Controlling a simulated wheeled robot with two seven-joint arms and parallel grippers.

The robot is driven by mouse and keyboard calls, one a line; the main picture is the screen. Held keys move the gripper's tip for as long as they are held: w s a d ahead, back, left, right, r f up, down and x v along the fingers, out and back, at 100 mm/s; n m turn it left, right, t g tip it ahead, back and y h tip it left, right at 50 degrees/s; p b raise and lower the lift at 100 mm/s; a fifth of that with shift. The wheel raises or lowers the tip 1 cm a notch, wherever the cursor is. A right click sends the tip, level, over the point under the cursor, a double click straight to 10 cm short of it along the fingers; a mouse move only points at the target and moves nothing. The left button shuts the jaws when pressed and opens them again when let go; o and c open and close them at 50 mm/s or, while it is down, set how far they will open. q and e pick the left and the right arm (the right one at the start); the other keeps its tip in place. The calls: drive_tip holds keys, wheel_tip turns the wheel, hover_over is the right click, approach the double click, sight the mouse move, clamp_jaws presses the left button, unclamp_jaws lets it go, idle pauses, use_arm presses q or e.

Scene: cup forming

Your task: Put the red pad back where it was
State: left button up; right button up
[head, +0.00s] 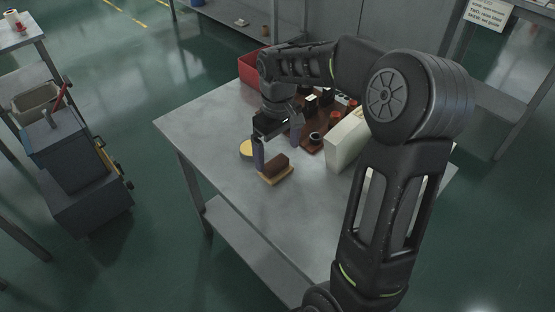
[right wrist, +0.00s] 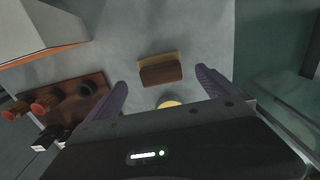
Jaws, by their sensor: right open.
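Small red pieces (head: 335,115) stand on a dark red-brown board (head: 306,146) on the table; I cannot tell which one is the red pad. Two round red pieces (right wrist: 40,106) show at the left in the right wrist view, on the same board (right wrist: 70,97). My right gripper (head: 278,158) is open and empty, its fingers pointing down above a brown block on a tan base (head: 275,173). In the right wrist view this block (right wrist: 160,71) lies beyond and between the fingertips. My left gripper is not in view.
A yellow disc (head: 246,149) lies beside the right gripper. A black ring-shaped piece (head: 315,138) stands on the board. A cream box (head: 345,140) stands to its right and a red bin (head: 252,66) at the back. The grey table (head: 200,125) is clear at the left.

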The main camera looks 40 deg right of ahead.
sight(277, 164)
wheel_tip(277, 164, up, 7)
drive_tip(key=shift+f, duration=0.2)
idle(0.6)
